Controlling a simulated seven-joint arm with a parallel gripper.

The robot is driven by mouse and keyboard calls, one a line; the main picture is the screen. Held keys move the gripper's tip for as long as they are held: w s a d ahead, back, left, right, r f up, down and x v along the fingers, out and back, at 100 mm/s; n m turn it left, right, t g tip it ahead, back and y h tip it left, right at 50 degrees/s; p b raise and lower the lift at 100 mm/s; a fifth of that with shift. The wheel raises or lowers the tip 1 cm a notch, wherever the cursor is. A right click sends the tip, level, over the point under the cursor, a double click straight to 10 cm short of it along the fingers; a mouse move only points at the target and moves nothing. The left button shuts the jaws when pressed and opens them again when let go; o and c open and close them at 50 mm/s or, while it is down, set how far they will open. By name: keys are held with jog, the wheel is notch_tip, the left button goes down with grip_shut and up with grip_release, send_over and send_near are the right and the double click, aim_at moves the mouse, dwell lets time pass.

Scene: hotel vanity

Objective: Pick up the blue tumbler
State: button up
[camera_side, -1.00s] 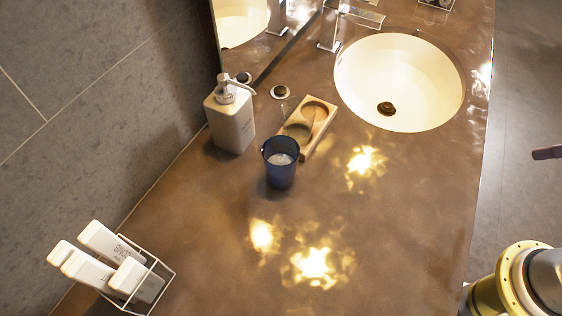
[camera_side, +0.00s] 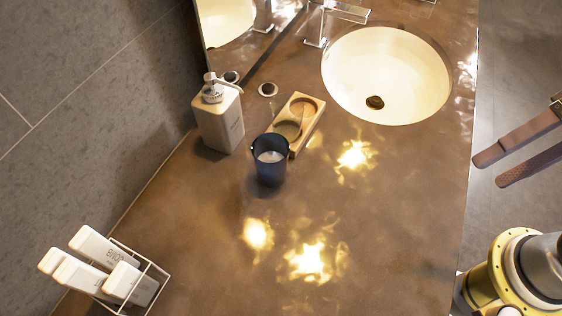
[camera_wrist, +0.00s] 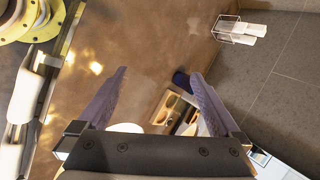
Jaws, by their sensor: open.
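The blue tumbler (camera_side: 269,163) stands upright on the brown counter, in front of the white soap dispenser and beside the wooden tray in the side view. Something pale shows inside it. My gripper (camera_side: 487,170) is at the right edge of the side view, beyond the counter's edge and well apart from the tumbler. In the wrist view my gripper (camera_wrist: 158,73) has its two fingers spread wide with nothing held between them.
A white soap dispenser (camera_side: 219,120) and a wooden tray (camera_side: 309,109) with round recesses stand close to the tumbler. A sink (camera_side: 400,70) lies behind right, with a faucet (camera_side: 318,28). The counter's front middle is clear.

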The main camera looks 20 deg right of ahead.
jog(key=w+a+r+m+y, duration=0.4)
jog(key=w+a+m+y, duration=0.5)
jog(key=w+a+y, duration=0.25)
jog(key=w+a+f+m+t, duration=0.2)
jog(key=w+f+m+t, duration=0.2)
jog(key=w+f+m, duration=0.2)
jog(key=f+m+h, duration=0.1)
jog(key=f+m, duration=0.1)
jog(key=f, duration=0.3)
jog(key=f+m+t+h, duration=0.1)
jog(key=f, duration=0.4)
jog(key=f+m+t+h, duration=0.1)
jog(key=f+m, duration=0.1)
jog(key=f, duration=0.3)
jog(key=shift+s+a+m, duration=0.3)
jog(key=shift+s+a, duration=0.05)
jog(key=shift+s+a+f, duration=0.15)
jog(key=shift+a, duration=0.1)
send_near(257, 162)
jog(key=w+a+f, duration=0.1)
jog(key=w+a, duration=0.1)
jog(key=w+a+f, duration=0.1)
jog(key=a+f, duration=0.1)
jog(key=shift+w, duration=0.35)
jog(key=shift+w+f+x, duration=0.1)
jog(key=shift+w+x, duration=0.05)
jog(key=shift+x, duration=1.2)
jog(key=shift+w+f+x, duration=0.1)
jog(key=shift+x, duration=1.2)
jog(key=shift+d, duration=0.1)
